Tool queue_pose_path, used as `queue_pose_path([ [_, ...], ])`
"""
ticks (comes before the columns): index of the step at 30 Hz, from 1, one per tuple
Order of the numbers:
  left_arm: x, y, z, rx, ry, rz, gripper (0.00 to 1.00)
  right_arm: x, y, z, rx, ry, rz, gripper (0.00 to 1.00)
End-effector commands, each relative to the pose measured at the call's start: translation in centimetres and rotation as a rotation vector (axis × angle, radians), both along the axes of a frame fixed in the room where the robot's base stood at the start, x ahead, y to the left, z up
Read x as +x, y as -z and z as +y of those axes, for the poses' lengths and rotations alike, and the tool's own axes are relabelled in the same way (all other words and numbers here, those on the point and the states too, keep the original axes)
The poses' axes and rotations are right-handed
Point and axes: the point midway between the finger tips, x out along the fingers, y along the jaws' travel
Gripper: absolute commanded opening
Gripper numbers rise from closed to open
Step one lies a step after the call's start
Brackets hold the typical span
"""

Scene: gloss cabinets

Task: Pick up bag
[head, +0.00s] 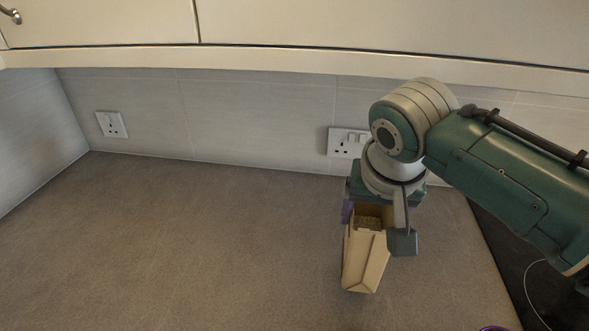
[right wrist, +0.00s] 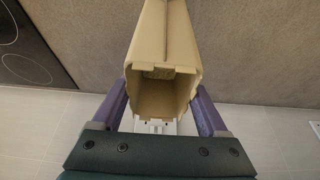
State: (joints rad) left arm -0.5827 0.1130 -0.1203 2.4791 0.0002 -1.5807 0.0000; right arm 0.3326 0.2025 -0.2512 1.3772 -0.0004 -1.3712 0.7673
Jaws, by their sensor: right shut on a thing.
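The bag (head: 366,262) is a tan, paper-like bag with an open top, on the right side of the counter in the head view. In the right wrist view the bag (right wrist: 163,50) fills the middle, with its open mouth facing the camera. My right gripper (head: 378,222) is at the bag's top end. Its two purple fingers (right wrist: 160,112) lie on either side of the bag, and it is shut on the bag. Whether the bag's base touches the counter is hard to tell.
The grey-brown counter (head: 190,235) is clear to the left. Cream cabinets (head: 300,22) hang above the tiled wall, which has sockets (head: 345,142). A dark hob (right wrist: 32,50) lies beside the counter.

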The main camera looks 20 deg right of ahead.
Motion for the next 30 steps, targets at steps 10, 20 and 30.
queue_pose_path([
  [10,0.0,0.8,0.0,0.001,0.001,0.000,0.50,0.0,3.9,0.0,0.000,0.000,-0.001,0.00],
  [20,0.0,0.9,0.2,0.009,0.006,-0.001,0.50,0.0,4.2,0.0,0.001,0.000,0.000,0.79],
  [30,0.1,0.8,0.3,0.011,0.007,-0.004,0.50,0.0,4.2,0.0,0.001,0.000,0.000,1.00],
])
